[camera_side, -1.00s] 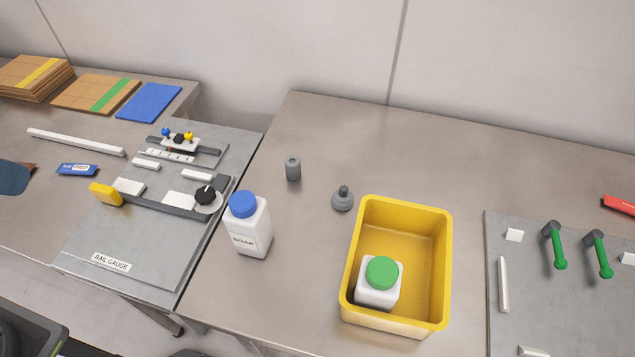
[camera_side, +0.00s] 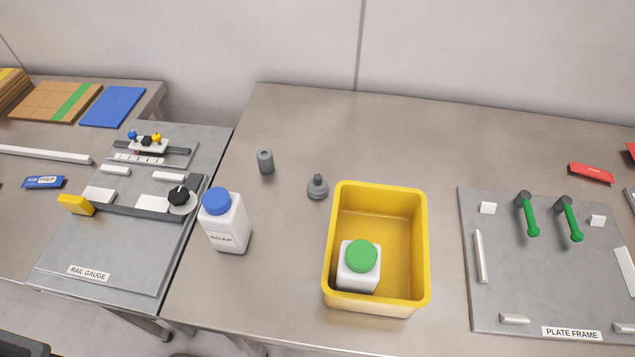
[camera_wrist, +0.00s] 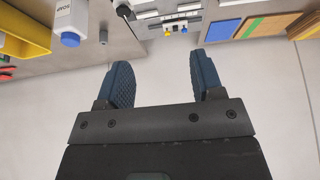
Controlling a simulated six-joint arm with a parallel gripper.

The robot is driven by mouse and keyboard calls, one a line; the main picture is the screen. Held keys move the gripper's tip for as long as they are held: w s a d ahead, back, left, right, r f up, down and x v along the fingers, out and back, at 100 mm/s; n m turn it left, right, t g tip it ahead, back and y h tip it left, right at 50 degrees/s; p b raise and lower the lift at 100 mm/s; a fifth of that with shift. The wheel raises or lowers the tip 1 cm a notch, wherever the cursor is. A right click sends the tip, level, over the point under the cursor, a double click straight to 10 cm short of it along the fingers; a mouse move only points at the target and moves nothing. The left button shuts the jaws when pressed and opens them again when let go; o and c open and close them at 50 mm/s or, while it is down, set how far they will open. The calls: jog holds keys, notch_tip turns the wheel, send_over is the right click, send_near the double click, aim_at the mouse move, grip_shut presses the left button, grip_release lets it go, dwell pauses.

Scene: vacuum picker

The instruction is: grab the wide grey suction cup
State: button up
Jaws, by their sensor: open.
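The wide grey suction cup (camera_side: 317,189) stands on the bench in the side view, with a broad ribbed base and a narrow neck. It is just left of the yellow bin. A slim grey cylinder (camera_side: 265,161) stands behind it to the left. My gripper (camera_wrist: 158,62) is open and empty in the wrist view, its two blue ridged fingers apart with bare surface between them. It is not in the side view. I cannot make out the wide cup in the wrist view.
A yellow bin (camera_side: 424,245) holds a white bottle with a green cap (camera_side: 361,257). A blue-capped soap bottle (camera_side: 225,222) stands left of it. The rail gauge plate (camera_side: 120,255) is at left, the plate frame (camera_side: 490,300) at right. The bench behind the cup is clear.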

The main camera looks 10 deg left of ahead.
jog(key=shift+o, duration=0.7)
jog(key=w+d+r+m+g+h, duration=0.1)
jog(key=w+d+r+m, duration=0.15)
jog(key=w, duration=0.35)
jog(key=w+d+r+m+h, duration=0.1)
jog(key=w+d+m, duration=0.1)
jog(key=w+d, duration=0.25)
jog(key=m+g+h, duration=0.2)
jog(key=m+g, duration=0.1)
jog(key=m, duration=0.7)
send_over(315, 177)
jog(key=s+a, duration=0.1)
jog(key=a, duration=0.5)
notch_tip(315, 177, down, 15)
jog(key=x, duration=0.7)
jog(key=d+x, duration=0.1)
jog(key=x, duration=0.2)
jog(key=shift+s+d, duration=0.15)
jog(key=shift+s, duration=0.15)
jog(key=shift+s+x, duration=0.1)
jog(key=shift+x, duration=1.4)
jog(key=shift+s+x, duration=0.15)
jog(key=shift+x, duration=1.35)
